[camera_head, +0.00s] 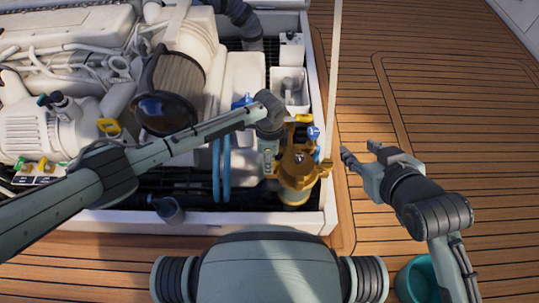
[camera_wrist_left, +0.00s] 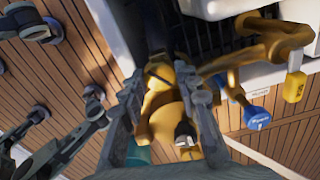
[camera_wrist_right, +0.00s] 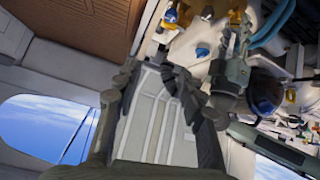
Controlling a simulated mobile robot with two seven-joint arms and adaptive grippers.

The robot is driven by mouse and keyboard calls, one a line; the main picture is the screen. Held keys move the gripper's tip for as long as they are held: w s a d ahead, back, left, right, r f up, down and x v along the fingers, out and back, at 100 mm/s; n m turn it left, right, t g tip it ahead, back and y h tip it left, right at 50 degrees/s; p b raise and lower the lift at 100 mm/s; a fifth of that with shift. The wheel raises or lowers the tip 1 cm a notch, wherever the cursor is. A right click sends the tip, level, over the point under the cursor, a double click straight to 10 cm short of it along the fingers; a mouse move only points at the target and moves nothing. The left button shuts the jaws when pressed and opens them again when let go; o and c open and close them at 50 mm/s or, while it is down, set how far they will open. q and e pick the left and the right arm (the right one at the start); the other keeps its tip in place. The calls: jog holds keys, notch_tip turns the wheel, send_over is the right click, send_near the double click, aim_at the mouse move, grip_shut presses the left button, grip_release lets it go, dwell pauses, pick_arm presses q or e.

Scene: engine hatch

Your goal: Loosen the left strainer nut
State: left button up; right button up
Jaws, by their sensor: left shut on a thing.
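The golden strainer (camera_head: 298,168) stands at the front right corner of the engine hatch. My left gripper (camera_head: 270,168) reaches down at the strainer's left side. In the left wrist view, its fingers (camera_wrist_left: 160,80) straddle a golden part of the strainer (camera_wrist_left: 158,118), which appears to be the left strainer nut. The fingers partly hide that nut. A second fitting with a pale stud (camera_wrist_left: 187,135) shows nearer the camera. My right gripper (camera_head: 361,153) is open and empty above the deck, right of the hatch. Its spread fingers (camera_wrist_right: 150,75) also show in the right wrist view.
A yellow-handled valve (camera_head: 302,118) and a blue tag (camera_head: 313,133) sit beside the strainer. Blue hoses (camera_head: 222,165) and the engine (camera_head: 60,50) lie to the left. A white hatch rim (camera_head: 329,200) borders the strainer. A teal bucket (camera_head: 418,280) stands on the deck.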

pick_arm(q)
jog(key=shift+s+r+n+p, duration=0.1)
jog(key=shift+n+p, duration=0.45)
jog(key=shift+n, duration=0.05)
jog(key=shift+d+n+p, duration=0.1)
jog(key=shift+n+p, duration=0.55)
jog(key=shift+n, duration=0.05)
pick_arm(e)
jog(key=s+d+f+m+g+h, duration=0.1)
jog(key=s+d+f+g+h, duration=0.15)
jog(key=s+d, duration=0.3)
jog(key=s+d+f+g+h, duration=0.1)
jog(key=s+d+f+g, duration=0.1)
jog(key=s+d+g, duration=0.3)
pick_arm(q)
jog(key=n+p, duration=0.4)
jog(key=n, duration=0.1)
jog(key=shift+n, duration=0.4)
jog(key=shift+n+p, duration=0.55)
jog(key=shift+n, duration=0.55)
pick_arm(e)
notch_tip(320, 180, down, 13)
jog(key=w+a+y, duration=0.1)
jog(key=w+a, duration=0.1)
jog(key=shift+s+f+y, duration=0.1)
jog(key=shift+y, duration=0.15)
pick_arm(q)
jog(key=o, duration=1.2)
pick_arm(e)
jog(key=shift+t, duration=0.25)
